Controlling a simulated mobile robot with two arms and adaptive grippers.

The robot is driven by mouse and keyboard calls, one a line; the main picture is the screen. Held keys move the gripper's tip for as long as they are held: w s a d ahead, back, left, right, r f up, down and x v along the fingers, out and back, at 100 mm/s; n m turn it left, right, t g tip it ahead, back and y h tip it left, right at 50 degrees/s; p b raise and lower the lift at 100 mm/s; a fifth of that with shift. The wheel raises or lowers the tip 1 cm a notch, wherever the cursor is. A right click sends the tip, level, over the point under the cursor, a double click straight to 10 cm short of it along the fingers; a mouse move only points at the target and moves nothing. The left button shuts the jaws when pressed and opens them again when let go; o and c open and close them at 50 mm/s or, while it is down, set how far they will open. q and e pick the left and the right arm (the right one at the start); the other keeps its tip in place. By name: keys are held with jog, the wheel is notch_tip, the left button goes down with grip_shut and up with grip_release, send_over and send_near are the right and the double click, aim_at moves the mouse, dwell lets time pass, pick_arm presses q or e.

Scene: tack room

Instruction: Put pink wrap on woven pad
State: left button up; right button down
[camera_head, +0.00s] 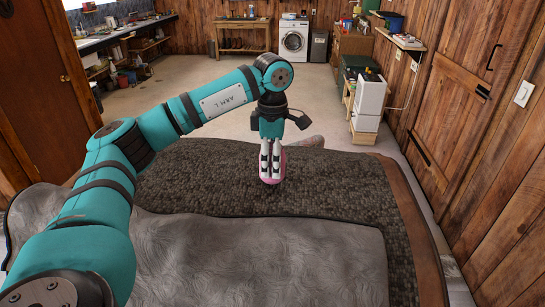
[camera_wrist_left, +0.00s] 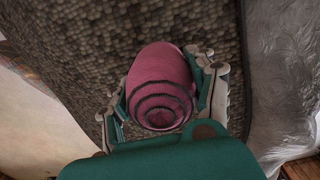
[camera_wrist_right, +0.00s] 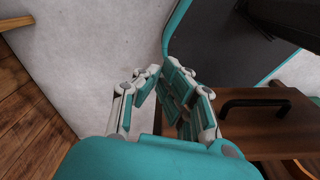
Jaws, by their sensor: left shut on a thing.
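The pink wrap (camera_head: 271,178), a rounded pink roll with dark rings on one end, is in my left gripper (camera_head: 270,168). In the left wrist view the wrap (camera_wrist_left: 160,82) lies between the two fingers, which are shut on it. The dark, pebbly woven pad (camera_head: 335,190) is spread beneath, and the gripper points down over it. The pad (camera_wrist_left: 90,35) fills most of the left wrist background. Whether the wrap touches the pad is unclear. My right gripper (camera_wrist_right: 161,70) shows only in its own wrist view, empty, fingertips close together.
A grey quilted cover (camera_head: 260,260) lies nearer me, along the pad. A brown cabinet with a dark handle (camera_wrist_right: 262,125) is close to my right gripper. Pale floor (camera_head: 330,95) is open beyond the pad.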

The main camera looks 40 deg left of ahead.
pick_arm(q)
jog(key=shift+w+f, duration=0.1)
jog(key=shift+f, duration=0.45)
pick_arm(e)
jog(key=shift+r, duration=0.35)
pick_arm(q)
jog(key=shift+f, duration=0.1)
jog(key=shift+f, duration=0.15)
jog(key=o, duration=1.2)
pick_arm(e)
jog(key=shift+f, duration=0.1)
